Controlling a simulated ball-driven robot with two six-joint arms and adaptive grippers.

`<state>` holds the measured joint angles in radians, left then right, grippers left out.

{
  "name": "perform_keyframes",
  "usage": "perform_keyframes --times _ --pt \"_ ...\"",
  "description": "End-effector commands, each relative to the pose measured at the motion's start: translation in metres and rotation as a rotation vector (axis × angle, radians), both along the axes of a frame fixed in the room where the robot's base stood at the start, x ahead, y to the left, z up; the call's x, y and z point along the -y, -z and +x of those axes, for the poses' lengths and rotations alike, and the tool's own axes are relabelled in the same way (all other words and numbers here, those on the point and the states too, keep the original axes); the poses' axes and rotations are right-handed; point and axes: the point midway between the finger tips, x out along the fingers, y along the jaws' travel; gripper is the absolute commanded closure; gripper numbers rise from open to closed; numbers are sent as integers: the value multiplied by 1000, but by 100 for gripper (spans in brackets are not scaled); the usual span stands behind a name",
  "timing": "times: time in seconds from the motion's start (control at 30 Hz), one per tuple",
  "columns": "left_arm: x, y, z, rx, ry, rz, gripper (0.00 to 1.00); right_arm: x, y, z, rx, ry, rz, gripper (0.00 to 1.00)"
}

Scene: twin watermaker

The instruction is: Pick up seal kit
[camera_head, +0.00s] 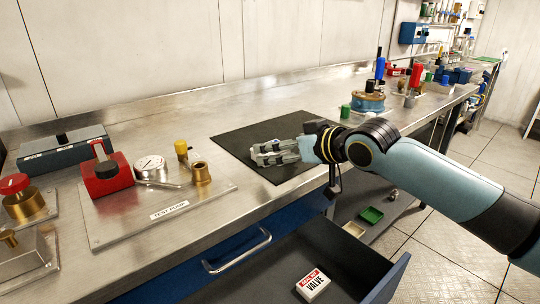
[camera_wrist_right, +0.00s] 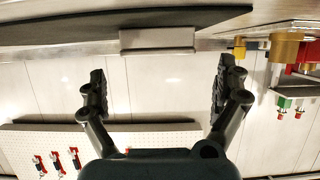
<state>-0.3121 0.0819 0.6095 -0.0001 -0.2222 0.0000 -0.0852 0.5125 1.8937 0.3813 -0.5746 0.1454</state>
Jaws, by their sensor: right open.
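The seal kit (camera_head: 313,284) is a small white box with a red band and the word VALVE on its label. It lies in the open drawer (camera_head: 262,293) below the bench, at the bottom of the head view. My right gripper (camera_head: 261,153) is over the black mat on the bench, well above and behind the drawer, apart from the kit. In the right wrist view my right gripper (camera_wrist_right: 158,90) has its two fingers spread wide with nothing between them. The seal kit does not show in that view. My left gripper is not in view.
A black mat (camera_head: 235,142) lies on the steel bench. A test pump plate (camera_head: 165,215) with a red block and gauge stands left. The drawer's blue front (camera_head: 388,282) sticks out. Green (camera_head: 371,215) and tan (camera_head: 354,229) trays sit lower right. Fittings crowd the bench's far end.

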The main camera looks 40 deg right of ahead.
Motion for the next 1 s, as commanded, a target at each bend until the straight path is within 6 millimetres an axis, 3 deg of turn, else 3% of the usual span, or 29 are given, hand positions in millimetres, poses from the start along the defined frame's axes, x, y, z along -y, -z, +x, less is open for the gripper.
perform_keyframes --times 0.3,0.57,0.9,1.0 --pt "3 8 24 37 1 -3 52 -1 21 38 0 1 2 0" --pt "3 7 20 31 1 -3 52 -1 22 40 0 0 0 1" --pt "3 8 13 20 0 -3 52 -1 22 39 -1 0 0 46" --pt "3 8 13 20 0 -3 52 -1 22 39 -1 0 0 54"
